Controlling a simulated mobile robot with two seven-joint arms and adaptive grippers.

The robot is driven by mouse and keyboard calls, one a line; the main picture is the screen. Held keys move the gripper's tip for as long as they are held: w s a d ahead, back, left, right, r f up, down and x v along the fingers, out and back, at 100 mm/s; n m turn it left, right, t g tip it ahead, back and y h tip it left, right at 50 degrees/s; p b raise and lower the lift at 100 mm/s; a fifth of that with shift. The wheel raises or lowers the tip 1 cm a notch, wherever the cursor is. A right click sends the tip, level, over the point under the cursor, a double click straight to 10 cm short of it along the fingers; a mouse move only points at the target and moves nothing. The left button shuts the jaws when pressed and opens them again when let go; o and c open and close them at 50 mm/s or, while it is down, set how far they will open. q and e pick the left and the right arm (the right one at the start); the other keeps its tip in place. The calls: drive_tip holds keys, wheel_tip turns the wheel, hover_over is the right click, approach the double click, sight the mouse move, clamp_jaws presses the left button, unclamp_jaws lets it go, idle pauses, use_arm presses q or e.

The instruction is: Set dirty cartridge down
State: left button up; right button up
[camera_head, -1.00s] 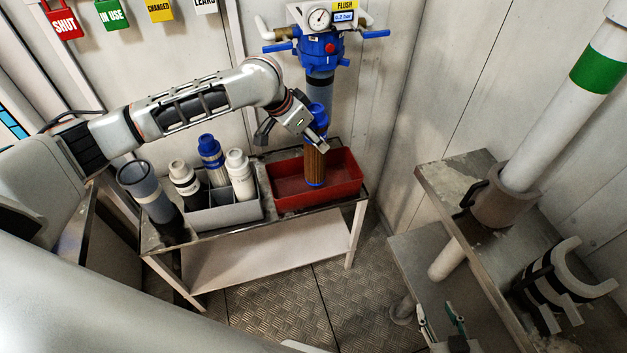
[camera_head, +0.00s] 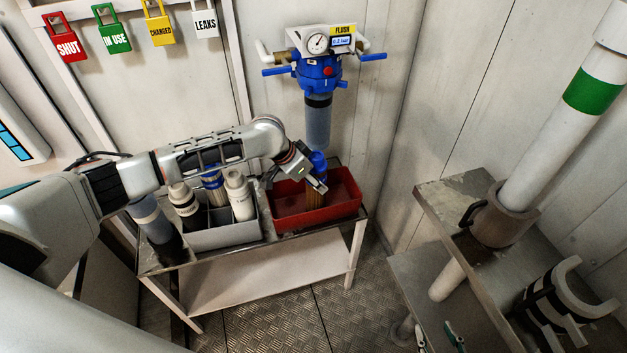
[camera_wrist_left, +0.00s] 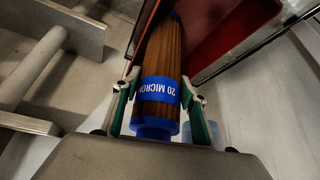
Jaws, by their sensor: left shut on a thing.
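The dirty cartridge, brown with a blue cap, is upright in the red tray (camera_head: 335,208); its brown body (camera_head: 315,199) shows below my left gripper (camera_head: 313,179). The left gripper is shut on it near the blue cap. In the left wrist view, the left gripper's green-backed fingers (camera_wrist_left: 161,92) lie on both sides of the cartridge's blue "20 MICRON" band (camera_wrist_left: 158,89). The cartridge's lower end is hidden, so I cannot tell whether it touches the tray floor. My right gripper (camera_head: 438,341) is at the bottom edge, fingers apart, with nothing seen between them.
Left of the tray, a grey divided caddy (camera_head: 225,237) holds several cartridges. A dark cylinder (camera_head: 150,219) stands at the bench's left end. The filter housing (camera_head: 318,122) hangs on the wall above the tray. A stepped metal bench (camera_head: 455,190) stands at right.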

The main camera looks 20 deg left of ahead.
use_arm(q)
drive_tip(key=shift+f, duration=0.1)
drive_tip(key=o, duration=1.2)
drive_tip(key=shift+o, duration=0.6)
use_arm(e)
drive_tip(key=shift+f, duration=0.1)
drive_tip(key=shift+f, duration=0.1)
use_arm(q)
drive_tip(key=p+v, duration=0.1)
drive_tip(key=v, duration=1.1)
use_arm(e)
drive_tip(key=shift+s+d+h, duration=0.25)
drive_tip(key=shift+d+h, duration=0.05)
drive_tip(key=shift+d, duration=0.35)
drive_tip(key=shift+s, duration=0.1)
